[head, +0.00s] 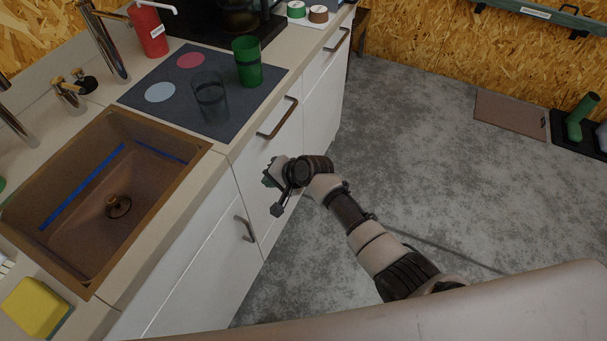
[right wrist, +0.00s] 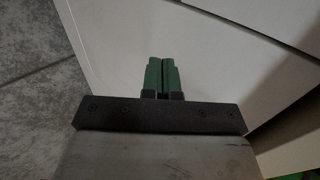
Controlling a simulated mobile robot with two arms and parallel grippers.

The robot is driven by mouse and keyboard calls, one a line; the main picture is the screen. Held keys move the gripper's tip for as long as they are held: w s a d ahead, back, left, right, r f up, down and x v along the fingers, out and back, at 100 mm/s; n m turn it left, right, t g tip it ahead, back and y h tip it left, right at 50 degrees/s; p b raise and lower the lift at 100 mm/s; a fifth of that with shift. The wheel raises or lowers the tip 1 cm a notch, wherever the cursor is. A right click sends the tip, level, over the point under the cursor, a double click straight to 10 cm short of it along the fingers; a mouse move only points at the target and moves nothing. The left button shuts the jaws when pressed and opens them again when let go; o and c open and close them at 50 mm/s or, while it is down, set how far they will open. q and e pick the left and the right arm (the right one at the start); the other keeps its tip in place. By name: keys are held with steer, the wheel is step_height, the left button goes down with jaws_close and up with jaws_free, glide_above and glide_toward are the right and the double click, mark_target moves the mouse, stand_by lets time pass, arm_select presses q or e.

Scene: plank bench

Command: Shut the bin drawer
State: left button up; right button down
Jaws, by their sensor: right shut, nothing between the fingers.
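The bin drawer appears to be the tall white front (head: 262,150) with a brown bar handle (head: 278,118), below the hob in the head view. It looks about in line with the counter edge; I cannot tell if a small gap is left. My right gripper (head: 271,178) is at this front, below the handle. In the right wrist view its green fingers (right wrist: 161,75) are together and empty, pointing at a white panel (right wrist: 200,40). I cannot tell whether they touch it. My left gripper is not in view.
Left of this front is a white door with a handle (head: 245,229), under a brown sink (head: 100,185). A green cup (head: 247,62) and a clear dark glass (head: 210,98) stand on the hob mat (head: 180,120). The grey floor (head: 420,130) to the right is mostly clear.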

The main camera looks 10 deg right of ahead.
steer(key=p+v, duration=0.1)
steer(key=v, duration=0.7)
steer(key=shift+r, duration=0.3)
steer(key=shift+d, duration=0.1)
steer(key=s+d+f+n+g+h, duration=0.1)
steer(key=s+d+f+h, duration=0.15)
steer(key=s+f, duration=0.45)
steer(key=s+d+f+n+h, duration=0.1)
steer(key=s+d+f, duration=0.25)
steer(key=f, duration=0.65)
steer(key=s+d+f+g+h, duration=0.15)
steer(key=s+d+f, duration=0.25)
steer(key=f, duration=0.5)
steer(key=s+d+f+n+h, duration=0.1)
steer(key=s+d+f+n, duration=0.1)
steer(key=s, duration=0.8)
steer(key=s+d+f+n+g+h, duration=0.1)
steer(key=s+d+f+n, duration=0.1)
steer(key=s+f, duration=0.4)
steer(key=s+d+f+n+g+h, duration=0.1)
steer(key=s+d+f+n, duration=0.2)
steer(key=s, duration=1.1)
steer(key=shift+s+d+f, duration=0.2)
steer(key=shift+d+f, duration=0.55)
steer(key=shift+d, duration=0.05)
